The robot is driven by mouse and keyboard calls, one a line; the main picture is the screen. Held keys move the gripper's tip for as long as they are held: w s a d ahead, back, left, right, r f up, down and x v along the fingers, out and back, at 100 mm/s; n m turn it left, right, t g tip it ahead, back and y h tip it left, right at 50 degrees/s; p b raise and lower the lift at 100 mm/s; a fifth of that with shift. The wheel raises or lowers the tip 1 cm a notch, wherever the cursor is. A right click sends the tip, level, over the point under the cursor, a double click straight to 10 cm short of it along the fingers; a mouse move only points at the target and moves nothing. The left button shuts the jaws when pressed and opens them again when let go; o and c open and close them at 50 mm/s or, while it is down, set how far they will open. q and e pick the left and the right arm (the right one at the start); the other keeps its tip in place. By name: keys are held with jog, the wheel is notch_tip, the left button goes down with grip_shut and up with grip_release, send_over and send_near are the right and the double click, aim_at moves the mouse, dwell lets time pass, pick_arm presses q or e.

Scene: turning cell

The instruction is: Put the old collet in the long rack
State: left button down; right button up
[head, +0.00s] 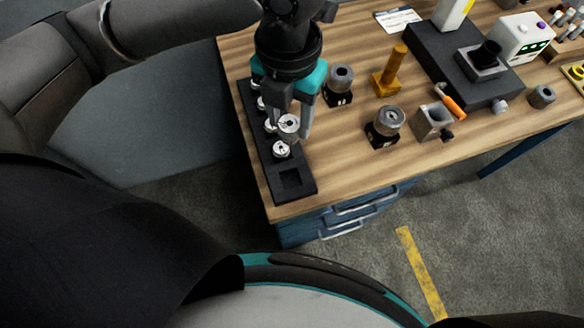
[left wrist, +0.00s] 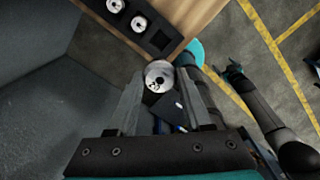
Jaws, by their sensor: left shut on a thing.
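My left gripper (head: 291,122) is shut on a round silver collet (head: 288,123) with dark slots in its face. In the left wrist view the collet (left wrist: 158,76) sits between the two fingertips (left wrist: 160,88). The gripper points down, and in the head view it covers part of the long black rack (head: 303,193). Several silver collets stand in the rack, one at its near part (head: 281,149). The nearest pocket (head: 290,179) is empty; it also shows in the left wrist view (left wrist: 158,40). My right gripper (left wrist: 235,73) is small and dark there; its jaws are unclear.
Two round grey parts on black bases (head: 341,80) (head: 387,122) stand right of the rack. A yellow post (head: 392,68), a grey block (head: 433,121) and an orange-handled tool (head: 453,100) are further right. The wooden bench (head: 350,175) is clear at its front.

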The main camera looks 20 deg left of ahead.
pick_arm(q)
jog(key=shift+f+b, duration=1.35)
jog(key=shift+f, duration=8.55)
jog(key=shift+f, duration=0.2)
jog(key=shift+c, duration=1.6)
grip_release()
jog(key=shift+s, duration=0.1)
notch_tip(320, 180, up, 12)
jog(key=p, duration=0.1)
jog(key=shift+r, duration=0.25)
